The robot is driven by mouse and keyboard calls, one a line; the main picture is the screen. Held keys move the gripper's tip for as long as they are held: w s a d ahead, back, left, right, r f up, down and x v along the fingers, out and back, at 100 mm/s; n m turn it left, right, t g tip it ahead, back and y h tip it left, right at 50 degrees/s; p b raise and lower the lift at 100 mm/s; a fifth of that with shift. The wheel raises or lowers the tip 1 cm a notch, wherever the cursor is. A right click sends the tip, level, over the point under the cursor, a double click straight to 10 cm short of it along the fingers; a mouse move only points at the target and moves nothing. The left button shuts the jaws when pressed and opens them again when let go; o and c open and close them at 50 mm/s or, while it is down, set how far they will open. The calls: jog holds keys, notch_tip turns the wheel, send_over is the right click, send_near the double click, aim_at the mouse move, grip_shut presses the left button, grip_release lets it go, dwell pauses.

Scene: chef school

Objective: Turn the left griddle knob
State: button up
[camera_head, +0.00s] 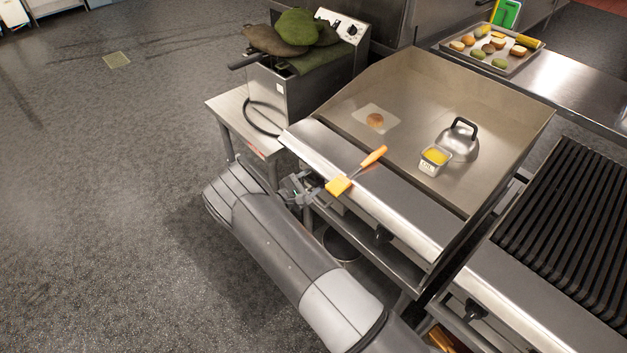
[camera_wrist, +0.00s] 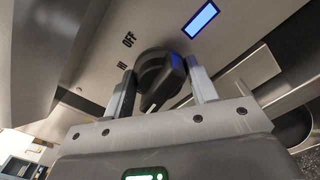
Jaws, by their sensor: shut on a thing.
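The left griddle knob (camera_wrist: 160,76) is black and round and sits on the steel front panel, with the words OFF and HI printed beside it in the wrist view. My gripper (camera_wrist: 162,88) is shut on the knob, one finger on each side of it. In the head view my gripper (camera_head: 303,190) is at the griddle's front left, under the front ledge, and the knob is hidden there. The griddle (camera_head: 400,105) has a flat steel plate with raised side walls.
A yellow-orange brush (camera_head: 357,172) lies on the ledge above my gripper. An oil container (camera_head: 434,160) and a steel press (camera_head: 459,139) stand on the plate. A fryer (camera_head: 300,95) stands left, a chargrill (camera_head: 570,235) right. The floor at left is clear.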

jog(key=o, duration=0.7)
jog(key=v, duration=1.1)
jog(key=shift+w, duration=0.1)
